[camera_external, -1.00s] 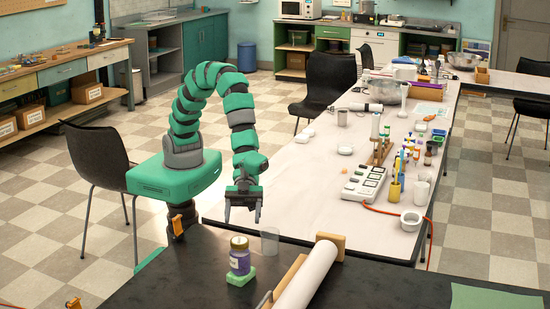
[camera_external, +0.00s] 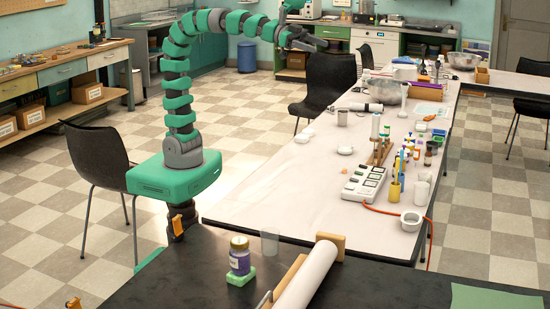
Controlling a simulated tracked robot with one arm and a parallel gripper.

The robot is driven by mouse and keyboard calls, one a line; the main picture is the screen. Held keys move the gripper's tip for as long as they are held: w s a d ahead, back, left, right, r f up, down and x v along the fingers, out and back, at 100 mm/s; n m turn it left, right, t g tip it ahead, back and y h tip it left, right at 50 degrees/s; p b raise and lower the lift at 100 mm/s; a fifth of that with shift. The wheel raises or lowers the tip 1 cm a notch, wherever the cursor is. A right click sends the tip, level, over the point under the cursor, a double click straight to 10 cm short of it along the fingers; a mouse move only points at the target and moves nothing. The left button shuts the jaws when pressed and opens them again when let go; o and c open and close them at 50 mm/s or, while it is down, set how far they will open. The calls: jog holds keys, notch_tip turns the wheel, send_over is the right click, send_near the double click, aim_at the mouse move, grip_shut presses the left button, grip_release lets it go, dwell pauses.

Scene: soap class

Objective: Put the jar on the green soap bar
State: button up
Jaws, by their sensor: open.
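The jar (camera_external: 239,259), with a purple label and a dull gold lid, stands upright on the green soap bar (camera_external: 240,277) on the black tabletop in the foreground. The bar shows around the jar's base. My gripper (camera_external: 322,44) is up at the far end of my raised arm, high and well away from the jar. It is open, with its dark fingers spread, and I see nothing between them. My arm reaches up and then to the right.
A clear cup (camera_external: 270,243) stands just right of the jar. A white paper roll (camera_external: 307,277) on a wooden holder lies further right. The long white table (camera_external: 280,185) behind holds bottles, a power strip (camera_external: 363,183) and several small items. The black tabletop's left part is clear.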

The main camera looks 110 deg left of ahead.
jog(key=s+a+r+n+y, duration=0.1)
jog(key=s+a+r+n, duration=0.1)
jog(key=s+a+r, duration=0.4)
jog(key=s+r, duration=0.3)
jog(key=s, duration=0.4)
jog(key=shift+s+a+r+n+y, duration=0.15)
jog(key=shift+r+n+y, duration=0.15)
jog(key=shift+r, duration=0.05)
jog(key=shift+o, duration=0.3)
